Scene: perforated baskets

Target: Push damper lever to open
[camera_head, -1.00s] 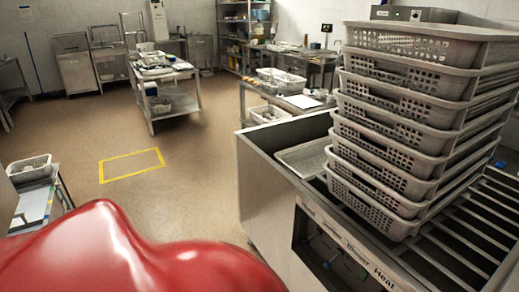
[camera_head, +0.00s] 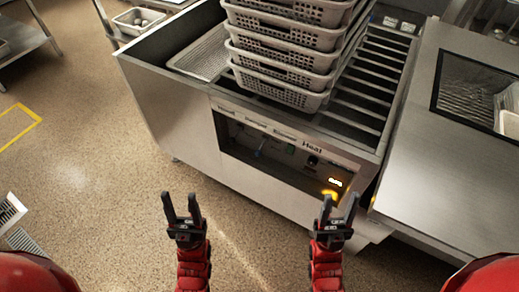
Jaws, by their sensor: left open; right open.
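The machine's control panel (camera_head: 283,150) is set into the steel front, under labels of which "Heat" can be read. A dark knob and a lit yellow display (camera_head: 335,183) are further right. My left gripper (camera_head: 182,210) is open and empty, in front of and below the panel's left end. My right gripper (camera_head: 339,212) is open and empty, in front of the panel's right end near the display. Neither visibly touches the machine.
A stack of perforated baskets (camera_head: 285,55) stands on the machine's slatted top. A shallow tray (camera_head: 203,55) lies left of it. A steel unit with a dark window (camera_head: 480,90) adjoins at right. Open floor (camera_head: 90,150) lies to the left.

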